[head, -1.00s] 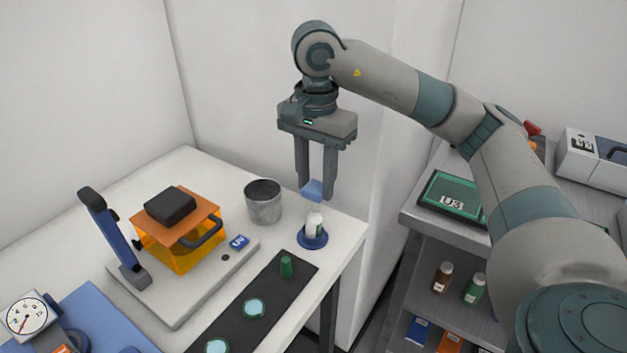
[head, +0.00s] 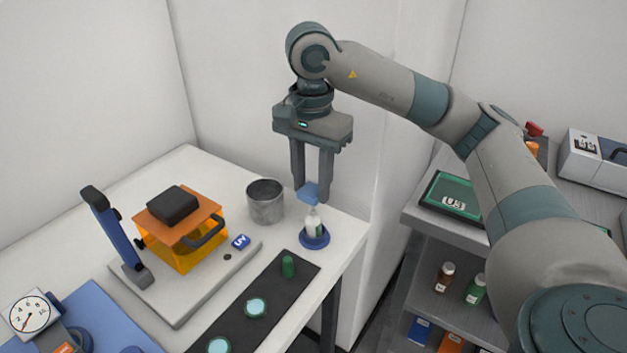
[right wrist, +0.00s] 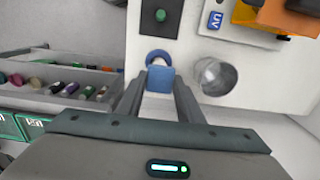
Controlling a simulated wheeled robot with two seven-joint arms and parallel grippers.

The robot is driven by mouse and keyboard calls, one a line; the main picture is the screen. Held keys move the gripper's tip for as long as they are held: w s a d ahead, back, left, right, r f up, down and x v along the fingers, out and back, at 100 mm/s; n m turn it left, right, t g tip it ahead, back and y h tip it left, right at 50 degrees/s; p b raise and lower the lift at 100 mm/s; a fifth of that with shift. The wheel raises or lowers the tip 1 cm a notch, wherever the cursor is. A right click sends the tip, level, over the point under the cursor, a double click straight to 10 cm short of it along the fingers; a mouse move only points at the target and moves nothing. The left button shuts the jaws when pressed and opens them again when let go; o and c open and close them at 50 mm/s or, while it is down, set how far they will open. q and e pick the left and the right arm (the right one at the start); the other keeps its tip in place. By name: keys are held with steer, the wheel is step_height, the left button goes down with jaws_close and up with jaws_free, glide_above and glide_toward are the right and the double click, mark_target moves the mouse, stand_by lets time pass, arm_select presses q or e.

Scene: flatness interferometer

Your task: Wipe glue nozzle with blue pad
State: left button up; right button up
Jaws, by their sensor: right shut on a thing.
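My right gripper (head: 311,192) is shut on a small blue pad (head: 309,193) and holds it just above the glue bottle. In the right wrist view the pad (right wrist: 160,79) sits between the fingertips and hides most of what is under it. The white glue bottle (head: 313,224) stands upright in a round blue holder (head: 314,240) near the table's right edge. Its nozzle tip is just below the pad; I cannot tell whether they touch. The holder also shows behind the pad in the right wrist view (right wrist: 158,56). My left gripper is not in view.
A grey metal cup (head: 265,203) stands just left of the bottle. A black mat (head: 225,325) with a green piece (head: 288,266) and round discs lies in front. A UV unit with orange shield (head: 178,225) stands left. Shelves (head: 450,225) are at right.

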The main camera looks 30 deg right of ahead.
steer(key=shift+r+p, duration=1.95)
steer(key=shift+r, duration=0.6)
